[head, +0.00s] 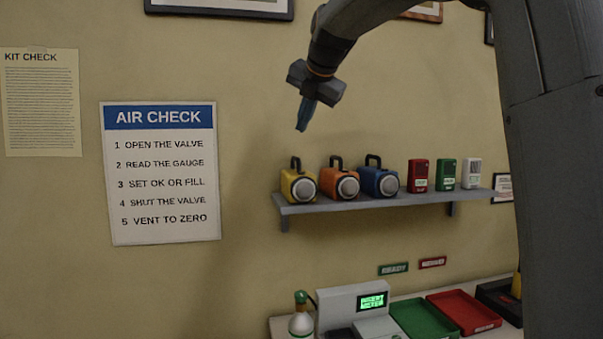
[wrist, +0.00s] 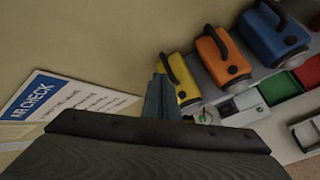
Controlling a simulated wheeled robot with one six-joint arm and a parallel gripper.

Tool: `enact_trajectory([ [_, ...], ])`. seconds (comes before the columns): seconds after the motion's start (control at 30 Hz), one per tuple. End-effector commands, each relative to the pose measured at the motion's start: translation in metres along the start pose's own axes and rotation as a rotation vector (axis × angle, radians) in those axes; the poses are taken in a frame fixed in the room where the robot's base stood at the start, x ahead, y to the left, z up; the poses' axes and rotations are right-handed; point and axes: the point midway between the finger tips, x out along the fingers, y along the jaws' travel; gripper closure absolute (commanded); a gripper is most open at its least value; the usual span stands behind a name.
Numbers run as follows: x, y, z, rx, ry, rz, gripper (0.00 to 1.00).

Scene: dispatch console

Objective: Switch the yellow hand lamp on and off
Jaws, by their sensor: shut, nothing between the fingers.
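The yellow hand lamp (head: 299,185) stands at the left end of the wall shelf, its round lens facing out and its dark handle on top. It also shows in the wrist view (wrist: 183,92), partly hidden behind my fingers. My gripper (head: 303,127) is shut and empty, fingers pointing down, above the yellow lamp and apart from it. Its fingers show in the wrist view (wrist: 161,95) just left of the lamp. I cannot make out the lamp's switch, nor whether it is lit.
An orange lamp (head: 344,183) and a blue lamp (head: 379,182) stand close to the right on the shelf (head: 335,206), then red, green and white boxes. Below, a bench holds a meter (head: 352,303), a green tray (head: 424,319) and a red tray (head: 464,311). The wall left of the shelf is clear up to the poster (head: 160,172).

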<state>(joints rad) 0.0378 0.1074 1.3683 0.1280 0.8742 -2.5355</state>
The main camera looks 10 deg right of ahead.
Motion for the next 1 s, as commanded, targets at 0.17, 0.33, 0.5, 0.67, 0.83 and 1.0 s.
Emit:
enact_trajectory([
  [0.17, 0.011, -0.007, -0.007, 0.001, 0.001, 0.000, 1.00],
  [0.33, 0.027, -0.019, -0.019, 0.001, 0.001, -0.001, 1.00],
  [0.5, 0.043, -0.030, -0.030, 0.001, 0.000, 0.000, 1.00],
  [0.67, 0.054, -0.038, -0.038, 0.001, 0.001, 0.000, 1.00],
  [0.83, 0.060, -0.043, -0.043, 0.001, 0.001, 0.000, 1.00],
  [1.0, 0.061, -0.044, -0.045, 0.001, 0.000, 0.000, 1.00],
])
